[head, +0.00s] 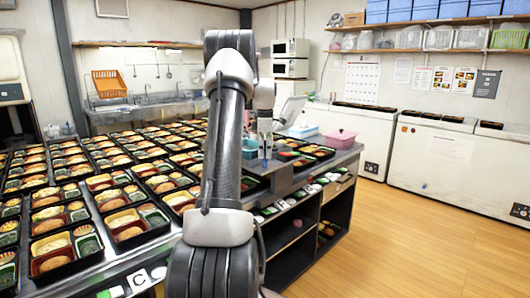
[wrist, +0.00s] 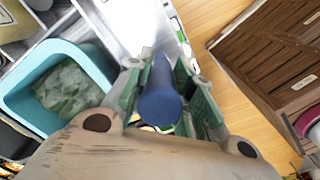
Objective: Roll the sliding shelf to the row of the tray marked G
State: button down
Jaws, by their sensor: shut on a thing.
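My gripper (head: 265,150) is at the right edge of the long tray table in the head view. In the wrist view my gripper (wrist: 162,95) is shut on an upright blue handle (wrist: 160,105), with a green-padded finger on each side. The sliding shelf appears to be the grey metal piece (head: 282,180) at the table edge below my gripper, partly hidden by my arm. A white card marked C (head: 138,281) is on the near table edge. Other cards run along the edge, too small to read; I cannot make out the G.
A teal bin (wrist: 58,85) with green leafy contents is left of my gripper in the wrist view. Many bento trays (head: 60,245) cover the table. A pink pot (head: 340,138) stands at its far right end. The wooden floor (head: 410,235) on the right is clear.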

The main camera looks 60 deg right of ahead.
jog(key=shift+r, duration=0.1)
jog(key=c, duration=1.2)
grip_release()
notch_tip(320, 180, up, 12)
jog(key=shift+f, duration=0.1)
